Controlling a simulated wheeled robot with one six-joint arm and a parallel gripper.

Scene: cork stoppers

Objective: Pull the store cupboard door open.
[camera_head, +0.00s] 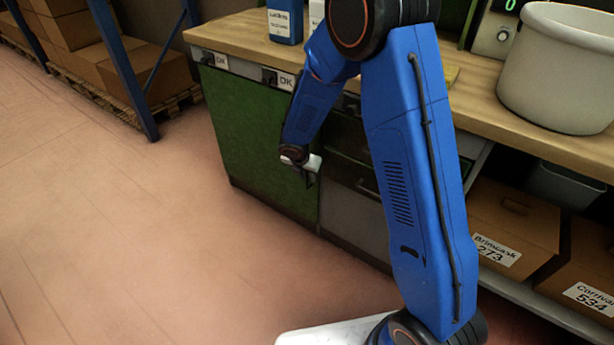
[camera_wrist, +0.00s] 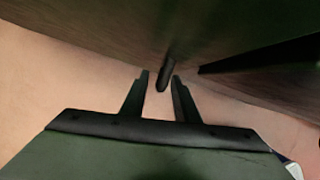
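The store cupboard door (camera_head: 255,140) is a green panel under the wooden worktop, and it looks shut in the head view. Its dark handle (camera_wrist: 166,74) shows in the wrist view, sticking out from the dark green surface. My gripper (camera_head: 309,178) is at the right edge of the door in the head view. In the wrist view my gripper (camera_wrist: 161,80) has its two fingers apart, with the handle's end between the fingertips. Gaps show on both sides, so it is not clamped. My arm hides part of the cupboard's right side in the head view.
The worktop (camera_head: 240,38) carries a blue container (camera_head: 285,22) and a large pale pot (camera_head: 560,70). Drawers (camera_head: 352,175) are right of the door; labelled boxes (camera_head: 512,225) sit on a low shelf. The floor (camera_head: 130,220) before the door is clear.

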